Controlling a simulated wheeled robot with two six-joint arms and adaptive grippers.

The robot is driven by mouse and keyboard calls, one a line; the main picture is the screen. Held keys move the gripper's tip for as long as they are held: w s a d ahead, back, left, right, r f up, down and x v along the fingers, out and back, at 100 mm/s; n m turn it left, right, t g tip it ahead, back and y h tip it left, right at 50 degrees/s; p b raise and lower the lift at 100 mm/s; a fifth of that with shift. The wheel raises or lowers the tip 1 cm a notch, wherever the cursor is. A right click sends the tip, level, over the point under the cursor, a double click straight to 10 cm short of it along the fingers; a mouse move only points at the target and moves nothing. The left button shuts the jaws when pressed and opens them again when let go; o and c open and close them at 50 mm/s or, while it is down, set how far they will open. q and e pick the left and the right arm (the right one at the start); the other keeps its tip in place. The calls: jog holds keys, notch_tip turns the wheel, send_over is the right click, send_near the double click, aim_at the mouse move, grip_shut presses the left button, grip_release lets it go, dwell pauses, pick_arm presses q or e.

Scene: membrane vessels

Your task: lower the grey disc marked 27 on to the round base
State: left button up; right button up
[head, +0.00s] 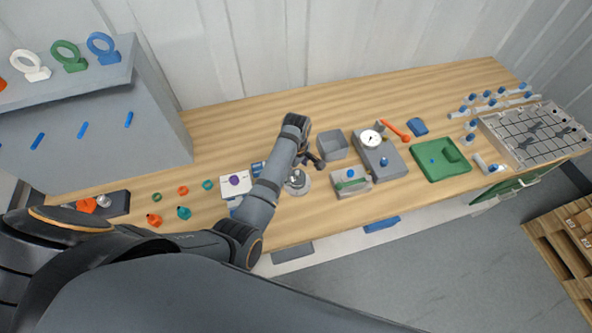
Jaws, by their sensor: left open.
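A small round grey base (304,188) stands on the wooden bench, partly hidden by my left forearm. A light grey piece sits at its middle, and I cannot tell whether it is the disc; no 27 can be read anywhere. My left arm comes in from the left and reaches over the bench. My left gripper (313,161) is open just above and behind the round base. No held thing shows in it, though its fingers are small and partly hidden by my arm. My right gripper is out of view.
A grey open box (333,145) stands right beside my left gripper. A grey block with a dial (371,138) and a green tray (438,160) lie farther right. A white plate with a purple disc (234,182) lies left. The back strip is clear.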

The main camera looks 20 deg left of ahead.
pick_arm(q)
jog(key=shift+r, duration=0.2)
notch_tip(320, 180, up, 12)
jog(key=shift+f, duration=0.15)
dwell(0.8)
